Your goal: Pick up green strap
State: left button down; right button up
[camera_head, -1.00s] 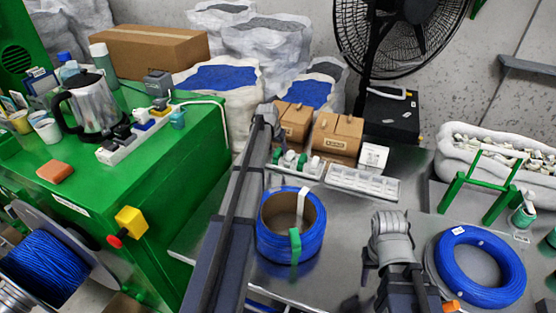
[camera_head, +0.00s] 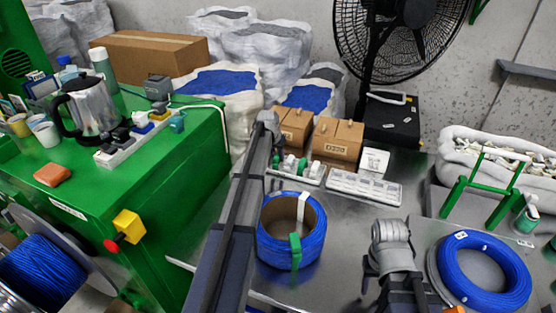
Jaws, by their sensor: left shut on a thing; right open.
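A blue cable coil (camera_head: 270,237) with a brown core lies on the grey table in the middle of the head view. A green strap (camera_head: 295,251) wraps over its near side, and a white strap (camera_head: 303,207) crosses its far side. My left arm rises from the bottom to a bend just left of and beyond the coil. I cannot see its fingers or what they hold. My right arm stands right of the coil, and its fingers are also out of sight. No gripper is seen touching the green strap.
A second blue coil (camera_head: 512,276) lies right of my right arm. Behind are a white tray (camera_head: 363,190), brown boxes (camera_head: 338,140), a green stand (camera_head: 485,201) and a white bin (camera_head: 458,143). A green workbench (camera_head: 150,170) with a kettle (camera_head: 92,108) stands left. Bare table shows around the middle coil.

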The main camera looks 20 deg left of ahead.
aim_at(277, 157)
dwell(0.4)
pick_arm(q)
notch_tip(277, 157, up, 10)
jog(key=p, duration=1)
pick_arm(e)
notch_tip(277, 157, up, 10)
